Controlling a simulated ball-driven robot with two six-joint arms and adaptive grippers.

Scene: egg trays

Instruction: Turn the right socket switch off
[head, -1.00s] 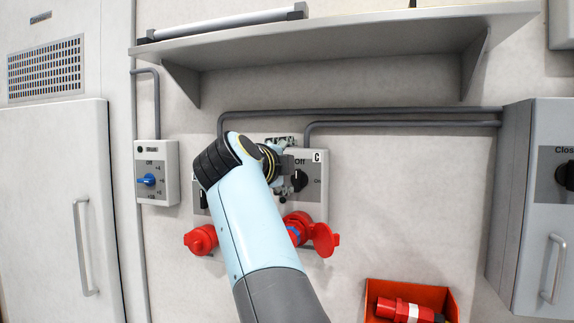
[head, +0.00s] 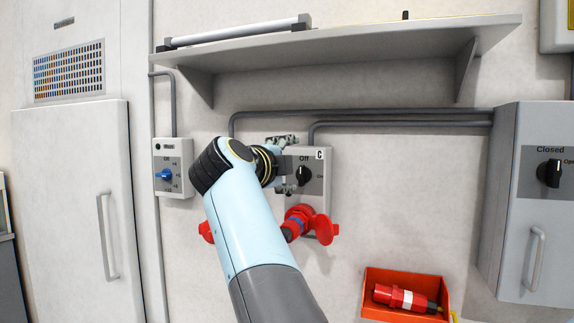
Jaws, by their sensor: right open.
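The right socket switch box (head: 321,158) is grey, with a black knob (head: 303,175) below the word "Off"; "On" is printed to its right. The knob looks roughly upright, but its exact pointing is hard to tell. My right gripper (head: 286,164) is open just left of the knob, one finger higher and one lower, with nothing between them. I cannot tell whether it touches the knob. A red socket (head: 299,216) with an open lid (head: 327,229) is below the switch. My arm hides most of the left switch. My left gripper is not in view.
Another red socket (head: 206,231) shows partly left of my arm. A box with a blue knob (head: 163,175) is on the wall further left. A shelf (head: 340,45) runs above. An orange bin (head: 375,311) with a red plug (head: 399,298) is below right. A grey cabinet (head: 500,200) stands at right.

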